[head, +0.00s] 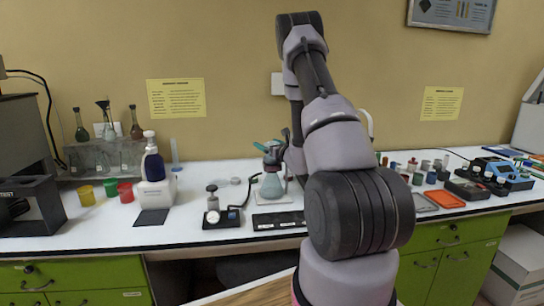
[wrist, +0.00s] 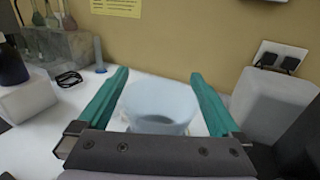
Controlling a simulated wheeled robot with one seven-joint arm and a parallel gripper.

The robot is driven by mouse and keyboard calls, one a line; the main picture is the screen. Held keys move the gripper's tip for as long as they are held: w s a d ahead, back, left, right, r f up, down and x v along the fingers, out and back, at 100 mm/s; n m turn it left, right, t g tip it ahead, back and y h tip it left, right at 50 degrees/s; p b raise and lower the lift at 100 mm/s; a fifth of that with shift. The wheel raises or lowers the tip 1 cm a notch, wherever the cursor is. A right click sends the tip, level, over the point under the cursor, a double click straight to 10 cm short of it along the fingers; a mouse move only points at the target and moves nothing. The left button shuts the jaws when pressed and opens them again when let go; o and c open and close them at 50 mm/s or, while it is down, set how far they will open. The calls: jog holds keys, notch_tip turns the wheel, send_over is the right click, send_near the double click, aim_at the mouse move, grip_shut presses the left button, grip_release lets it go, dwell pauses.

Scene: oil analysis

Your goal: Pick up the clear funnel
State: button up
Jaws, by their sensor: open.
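The clear funnel (wrist: 160,98) is a pale, see-through, wide-mouthed cone between my two green fingers in the wrist view. My gripper (wrist: 159,78) is open, with one finger on each side of the funnel. Gaps seem to show near the fingertips, but I cannot tell whether either finger touches it.
A small instrument with a black base (head: 222,218) stands left of the flask. A dark bottle on a white block (head: 153,166) and coloured cups (head: 111,188) are further left. A white box (wrist: 268,103) stands close on the right in the wrist view.

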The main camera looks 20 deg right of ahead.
jog(key=c, duration=1.2)
jog(key=shift+c, duration=0.2)
jog(key=shift+r, duration=0.1)
